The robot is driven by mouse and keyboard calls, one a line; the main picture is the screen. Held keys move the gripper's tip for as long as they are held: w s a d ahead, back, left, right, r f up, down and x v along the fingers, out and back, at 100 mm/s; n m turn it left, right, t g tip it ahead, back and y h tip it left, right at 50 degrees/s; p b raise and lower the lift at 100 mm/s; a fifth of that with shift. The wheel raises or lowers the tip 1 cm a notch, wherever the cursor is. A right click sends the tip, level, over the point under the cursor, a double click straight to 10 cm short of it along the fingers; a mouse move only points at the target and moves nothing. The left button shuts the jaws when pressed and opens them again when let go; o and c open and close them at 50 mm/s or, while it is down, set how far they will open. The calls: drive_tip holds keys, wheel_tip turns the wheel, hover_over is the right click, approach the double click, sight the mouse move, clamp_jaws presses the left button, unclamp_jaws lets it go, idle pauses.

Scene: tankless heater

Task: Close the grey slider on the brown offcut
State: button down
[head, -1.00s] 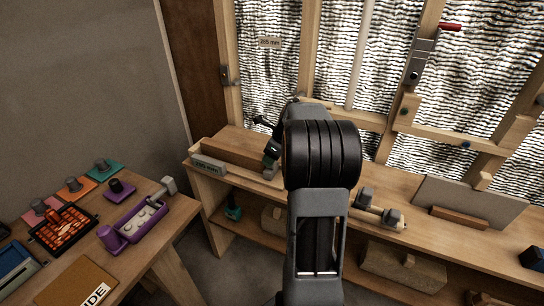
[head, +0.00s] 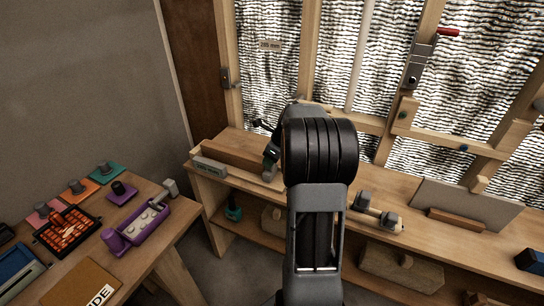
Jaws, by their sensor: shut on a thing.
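The brown offcut (head: 236,158) is a long dark-brown block lying at the left end of the wooden bench. The grey slider (head: 268,173) is a small block near the offcut's right end. I cannot tell whether a gap is left between them. My gripper (head: 270,160), dark and partly behind my own arm, comes down onto the slider and is shut on it. The fingertips are small and hard to make out. A grey bar with a millimetre label (head: 209,167) is at the bench's left front corner, in front of the offcut.
A double-ended grey clamp (head: 377,211) lies on the bench to the right. A grey panel (head: 468,203) leans behind a brown block (head: 456,219). The left table (head: 160,235) holds a purple tray (head: 143,226) and an orange-filled basket (head: 68,232). My arm hides the bench's middle.

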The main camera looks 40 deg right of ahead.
drive_tip(key=c, duration=0.8)
unclamp_jaws()
drive_tip(key=shift+o, duration=0.2)
drive_tip(key=shift+r, duration=0.1)
drive_tip(key=p+v, duration=0.2)
drive_tip(key=v, duration=1.1)
drive_tip(key=shift+s+r, duration=0.2)
drive_tip(key=shift+r, duration=0.1)
drive_tip(key=shift+d, duration=0.1)
